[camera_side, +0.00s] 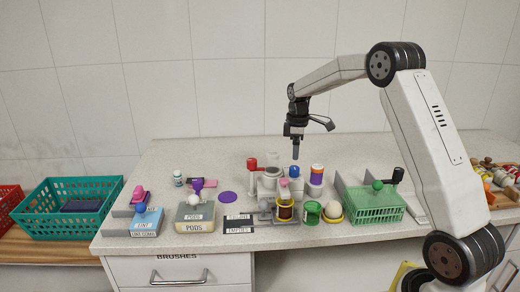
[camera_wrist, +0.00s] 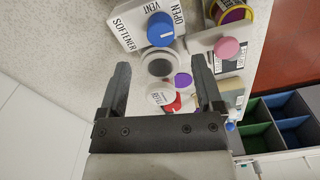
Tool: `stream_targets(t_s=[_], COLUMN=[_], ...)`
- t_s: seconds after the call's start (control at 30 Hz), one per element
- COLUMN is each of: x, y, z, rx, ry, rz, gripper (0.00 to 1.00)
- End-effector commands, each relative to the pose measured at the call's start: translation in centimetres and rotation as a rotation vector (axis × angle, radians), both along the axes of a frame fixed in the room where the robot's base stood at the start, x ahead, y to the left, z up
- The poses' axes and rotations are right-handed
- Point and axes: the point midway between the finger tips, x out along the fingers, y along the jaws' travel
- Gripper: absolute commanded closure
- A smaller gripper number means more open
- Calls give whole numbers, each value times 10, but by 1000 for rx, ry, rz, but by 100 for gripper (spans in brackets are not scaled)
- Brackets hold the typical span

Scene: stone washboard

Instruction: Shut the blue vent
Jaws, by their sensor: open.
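The blue vent is a round blue knob (camera_wrist: 162,29) with a thin pale line on it, in the wrist view. It sits on a white block (camera_wrist: 130,30) printed SOFTENER, VENT and OPEN. I cannot tell clearly where the line points. In the side view the blue knob (camera_side: 295,169) is small, among the crowded things at the counter's middle. My gripper (camera_side: 296,154) hangs pointing down above it, apart from it. In the wrist view my gripper (camera_wrist: 158,62) has its two fingers spread with nothing held between them; the knob lies beyond the fingertips.
A red knob (camera_side: 252,163) and a purple-and-orange cylinder (camera_side: 317,173) stand close by. A pink knob (camera_wrist: 227,47) is beside the blue one. The counter behind is clear.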

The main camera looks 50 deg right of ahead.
Motion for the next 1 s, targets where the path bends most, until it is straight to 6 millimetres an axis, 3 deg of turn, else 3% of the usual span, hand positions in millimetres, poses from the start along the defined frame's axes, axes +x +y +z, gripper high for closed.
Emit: stream_targets(t_s=[0.6,1.0], x=[0,0], y=[1,1], z=[-64,-76], rx=[2,1], ry=[2,-1], rz=[0,0], gripper=[16,16])
